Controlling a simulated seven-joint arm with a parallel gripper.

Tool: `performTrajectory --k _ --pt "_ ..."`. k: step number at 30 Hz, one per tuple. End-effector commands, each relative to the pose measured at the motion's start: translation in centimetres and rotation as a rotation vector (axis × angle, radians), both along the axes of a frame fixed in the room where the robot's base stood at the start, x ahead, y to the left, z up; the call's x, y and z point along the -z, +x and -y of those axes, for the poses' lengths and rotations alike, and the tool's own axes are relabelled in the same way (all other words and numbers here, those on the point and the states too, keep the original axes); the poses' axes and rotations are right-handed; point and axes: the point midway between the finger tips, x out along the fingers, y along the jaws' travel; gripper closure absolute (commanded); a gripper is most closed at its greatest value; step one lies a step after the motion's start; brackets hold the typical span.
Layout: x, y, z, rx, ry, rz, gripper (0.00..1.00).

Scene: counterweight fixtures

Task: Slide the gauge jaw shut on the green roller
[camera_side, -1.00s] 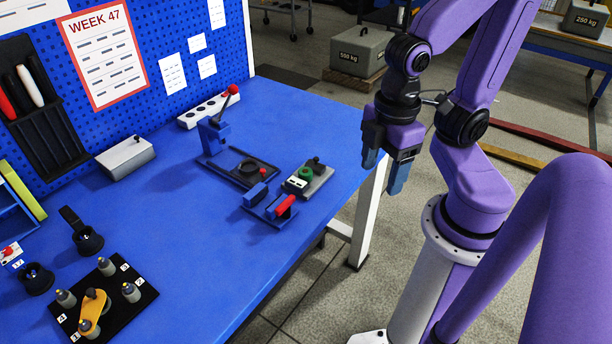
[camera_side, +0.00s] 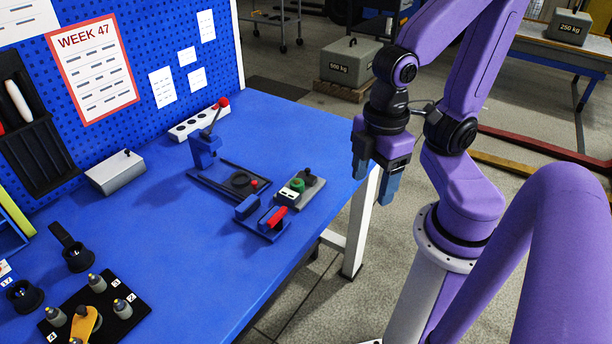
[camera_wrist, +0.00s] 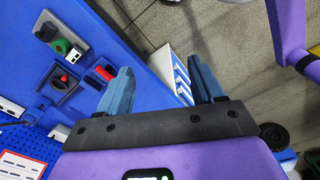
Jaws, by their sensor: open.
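The green roller (camera_side: 297,185) sits on the grey gauge plate (camera_side: 314,190) near the bench's right edge. A black knob (camera_side: 308,172) stands behind it, and a white block with dark marks (camera_side: 287,195) is in front. Which part is the sliding jaw, and whether anything touches the roller, is too small to tell. The wrist view also shows the roller (camera_wrist: 62,46), the knob (camera_wrist: 45,32) and the white block (camera_wrist: 76,53) at upper left. My gripper (camera_side: 375,178) is open and empty, above and right of the gauge; its blue fingers (camera_wrist: 160,72) point past the bench edge.
A blue clamp with a red handle (camera_side: 277,217) stands just left of the gauge. Behind it is a blue lever press (camera_side: 204,150) with a dark base. A power strip (camera_side: 198,122) lies by the pegboard. The bench's front middle is clear.

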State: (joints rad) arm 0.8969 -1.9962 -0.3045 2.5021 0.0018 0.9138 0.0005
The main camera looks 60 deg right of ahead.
Motion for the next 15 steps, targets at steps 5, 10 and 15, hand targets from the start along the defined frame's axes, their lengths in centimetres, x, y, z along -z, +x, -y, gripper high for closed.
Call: performTrajectory --k 5,10,15 --pt "0.0 0.0 0.0 0.001 -0.001 0.000 0.49" --pt "0.3 0.9 0.1 0.098 -0.025 -0.040 1.00" --pt "1.1 3.5 0.7 0.368 -0.080 -0.161 1.00"
